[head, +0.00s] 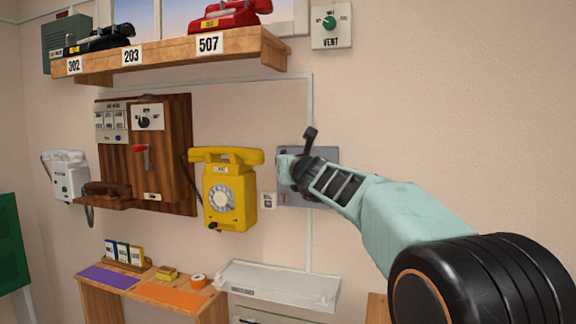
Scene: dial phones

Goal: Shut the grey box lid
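A grey box (325,196) is mounted on the wall right of the yellow phone, in line with a thin pale conduit. My gripper (306,160) is in front of it and covers most of its face. I cannot tell whether its lid is open or shut, or whether my gripper touches it. One dark finger part sticks up above the box's top edge. The fingertips are not clear enough to show whether the gripper is open or shut.
A yellow wall phone (229,190) hangs just left of the box, with a small white wall plate (268,200) between. A wooden shelf (170,60) with phones is above. A white tray (280,285) sits below. The wall to the right is mostly bare.

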